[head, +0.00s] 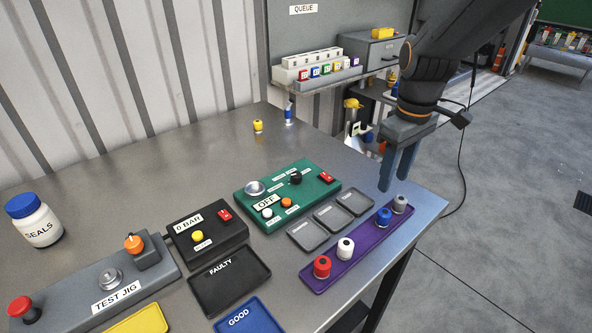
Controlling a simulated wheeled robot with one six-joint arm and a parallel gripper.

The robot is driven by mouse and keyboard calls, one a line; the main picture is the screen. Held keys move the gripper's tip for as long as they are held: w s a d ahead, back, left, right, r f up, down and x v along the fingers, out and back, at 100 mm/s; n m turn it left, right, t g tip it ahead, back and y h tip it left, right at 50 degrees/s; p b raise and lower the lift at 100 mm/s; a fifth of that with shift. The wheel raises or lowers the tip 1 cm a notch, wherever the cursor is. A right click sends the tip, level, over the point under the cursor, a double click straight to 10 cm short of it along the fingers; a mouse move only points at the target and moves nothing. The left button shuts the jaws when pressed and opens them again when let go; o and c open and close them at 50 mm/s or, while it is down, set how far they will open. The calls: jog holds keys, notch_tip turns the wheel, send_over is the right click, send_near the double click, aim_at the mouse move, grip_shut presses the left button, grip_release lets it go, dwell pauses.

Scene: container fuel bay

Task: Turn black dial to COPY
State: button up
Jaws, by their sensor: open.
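The black dial (295,178) sits on the green panel (318,196) on the workbench. Small white labels stand around the dial, but they are too small to read, and which one it points to cannot be told. A larger label on the panel reads OFF. My gripper (394,186) hangs to the right of the panel, with its blue fingers pointing down near the far end of the purple tray. It is open, with nothing seen between the fingers, and is apart from the dial.
The green panel also bears a silver knob (255,188), a red switch (327,177) and small buttons. The purple tray (333,262) holds several coloured pieces. Grey trays (314,235) lie between. A black 0 BAR box (206,234) stands left. The bench behind the panel is mostly clear.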

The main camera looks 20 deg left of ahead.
jog(key=w+a+r+n, duration=0.1)
jog(key=a+n, duration=0.5)
jog(key=a, duration=0.7)
jog(key=r+n, duration=0.1)
jog(key=n, duration=0.3)
send_over(297, 174)
jog(key=shift+g, duration=0.3)
jog(key=shift+f+p, duration=0.75)
jog(key=shift+f, duration=2.95)
grip_shut()
